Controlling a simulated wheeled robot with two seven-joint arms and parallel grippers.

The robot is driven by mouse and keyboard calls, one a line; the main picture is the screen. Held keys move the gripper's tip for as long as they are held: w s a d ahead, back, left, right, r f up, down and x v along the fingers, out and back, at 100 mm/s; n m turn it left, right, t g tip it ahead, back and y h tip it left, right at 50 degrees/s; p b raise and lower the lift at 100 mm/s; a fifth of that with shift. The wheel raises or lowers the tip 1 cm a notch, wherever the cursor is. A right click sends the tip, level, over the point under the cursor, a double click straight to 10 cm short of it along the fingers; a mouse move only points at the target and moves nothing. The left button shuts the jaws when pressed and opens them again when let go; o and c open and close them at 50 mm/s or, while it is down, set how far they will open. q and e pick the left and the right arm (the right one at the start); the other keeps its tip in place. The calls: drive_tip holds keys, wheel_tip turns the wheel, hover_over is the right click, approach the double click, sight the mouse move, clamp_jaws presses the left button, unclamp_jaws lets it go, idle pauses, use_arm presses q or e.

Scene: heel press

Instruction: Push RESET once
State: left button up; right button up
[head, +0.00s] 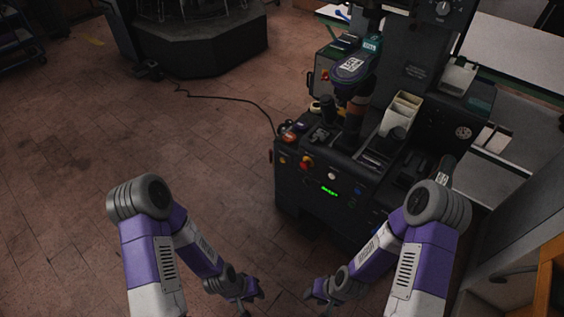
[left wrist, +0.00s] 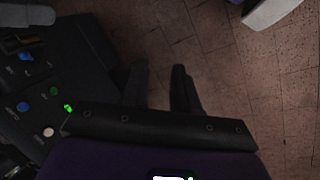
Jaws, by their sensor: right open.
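The dark heel press (head: 345,180) stands right of centre in the head view. Its front panel carries a red button on yellow (head: 306,162), a white button (head: 331,176) and a lit green display (head: 329,190). The left wrist view shows a white button (left wrist: 48,131), blue buttons (left wrist: 23,106) (left wrist: 25,57) and a green button (left wrist: 54,92) at left. Their labels are too small to read, so I cannot tell which is RESET. My left gripper (head: 257,291) is open and empty, low before the press, its fingers (left wrist: 160,82) apart. My right gripper (head: 312,291) is open and empty beside it. Neither touches the panel.
A black cable (head: 225,99) runs over the tiled floor to the press. A dark machine base (head: 205,45) stands at the back left. A grey bench (head: 480,185) is right of the press. The floor (head: 190,150) left of the press is clear.

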use_arm(q)
clamp_jaws()
idle(1.4)
